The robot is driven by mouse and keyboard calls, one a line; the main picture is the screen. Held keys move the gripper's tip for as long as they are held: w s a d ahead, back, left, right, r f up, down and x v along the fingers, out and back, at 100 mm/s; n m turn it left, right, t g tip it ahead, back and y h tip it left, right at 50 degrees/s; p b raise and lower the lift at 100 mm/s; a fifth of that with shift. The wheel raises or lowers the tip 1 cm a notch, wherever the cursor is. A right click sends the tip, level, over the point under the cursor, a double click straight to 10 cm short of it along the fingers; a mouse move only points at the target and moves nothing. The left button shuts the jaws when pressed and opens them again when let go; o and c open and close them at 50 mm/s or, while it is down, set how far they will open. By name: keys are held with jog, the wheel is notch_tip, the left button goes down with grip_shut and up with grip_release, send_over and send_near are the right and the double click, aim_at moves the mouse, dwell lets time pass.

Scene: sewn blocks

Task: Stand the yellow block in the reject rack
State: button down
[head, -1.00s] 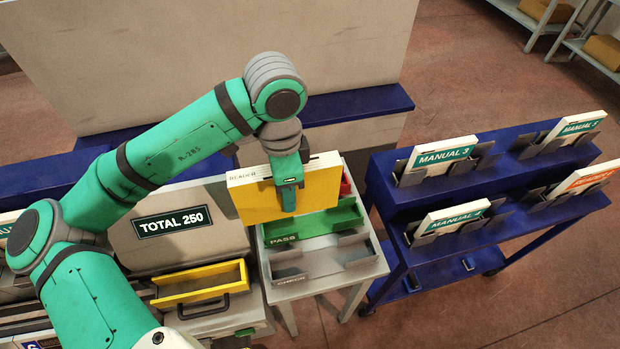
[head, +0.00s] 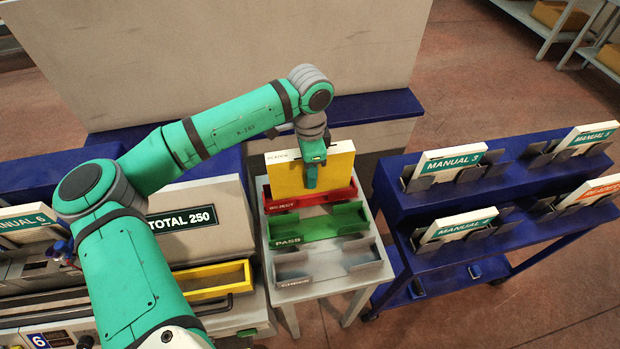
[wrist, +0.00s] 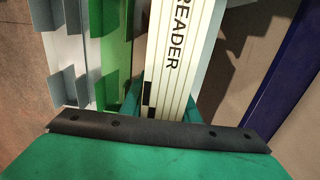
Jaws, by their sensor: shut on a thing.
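The yellow block (head: 334,168) is upright in my gripper (head: 311,176), which is shut on it. Its white edge reads "READER" in the wrist view (wrist: 178,60). In the head view the block is at the red rack marked reject (head: 290,203), in line with it. The block's lower edge meets the rack's back part in the picture; whether it touches the rack floor I cannot tell. In the wrist view the block covers the red rack.
The green pass rack (head: 318,226) and grey check rack (head: 330,265) stand empty in front on the same small table (head: 296,290). A blue cart (head: 400,205) with several manuals stands to the right. A yellow tray (head: 213,281) is at the left.

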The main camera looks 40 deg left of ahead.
jog(key=shift+w+f, duration=0.2)
jog(key=shift+w+a+f, duration=0.1)
jog(key=shift+a+f, duration=0.05)
jog(key=shift+f, duration=1.55)
jog(key=shift+f, duration=0.1)
jog(key=c, duration=1.4)
grip_release()
jog(key=shift+f, duration=0.1)
jog(key=shift+o, duration=0.2)
notch_tip(320, 180, up, 12)
jog(key=shift+r, duration=0.2)
jog(key=shift+w, duration=0.1)
